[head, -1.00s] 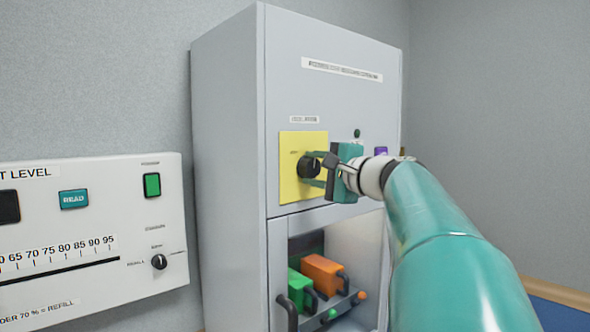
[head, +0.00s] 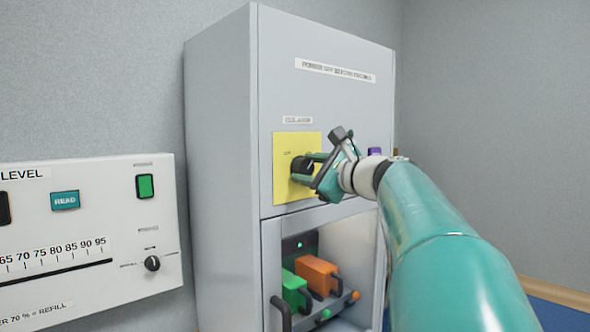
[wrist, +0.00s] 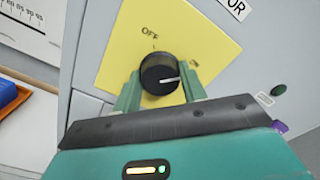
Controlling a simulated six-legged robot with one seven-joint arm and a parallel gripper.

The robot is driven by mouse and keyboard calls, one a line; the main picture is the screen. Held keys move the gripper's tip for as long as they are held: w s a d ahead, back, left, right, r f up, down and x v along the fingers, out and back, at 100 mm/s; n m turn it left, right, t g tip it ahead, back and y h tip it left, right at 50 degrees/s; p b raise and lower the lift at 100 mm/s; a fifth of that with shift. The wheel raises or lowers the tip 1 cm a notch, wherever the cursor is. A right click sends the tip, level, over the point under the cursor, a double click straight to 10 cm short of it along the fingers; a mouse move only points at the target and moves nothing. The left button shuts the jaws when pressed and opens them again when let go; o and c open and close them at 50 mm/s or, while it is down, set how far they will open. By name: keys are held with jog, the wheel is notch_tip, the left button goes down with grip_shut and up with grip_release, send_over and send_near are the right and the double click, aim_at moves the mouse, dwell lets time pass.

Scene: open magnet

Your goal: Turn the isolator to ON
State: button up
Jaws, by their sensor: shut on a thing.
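The isolator is a round black knob (wrist: 159,73) with a white pointer line, on a yellow plate (wrist: 196,40) on the front of a tall grey cabinet. In the wrist view the plate reads OFF, and the pointer line lies away from that word, toward a second, unreadable mark at the right. The knob also shows in the head view (head: 302,168). My gripper (wrist: 160,92) is shut on the knob, one green finger on each side. In the head view my gripper (head: 312,170) is rolled over, and its body hides the plate's right edge.
A white level panel (head: 95,230) with a READ button stands at the left. Below the isolator, an open cabinet bay holds an orange unit (head: 316,275) and a green unit (head: 294,290) with black handles. A purple part (head: 375,151) is right of my wrist.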

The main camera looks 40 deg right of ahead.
dwell(0.4)
jog(key=o, duration=1)
jog(key=shift+w, duration=0.1)
jog(key=shift+c, duration=0.2)
jog(key=s, duration=1.4)
jog(key=shift+d, duration=0.2)
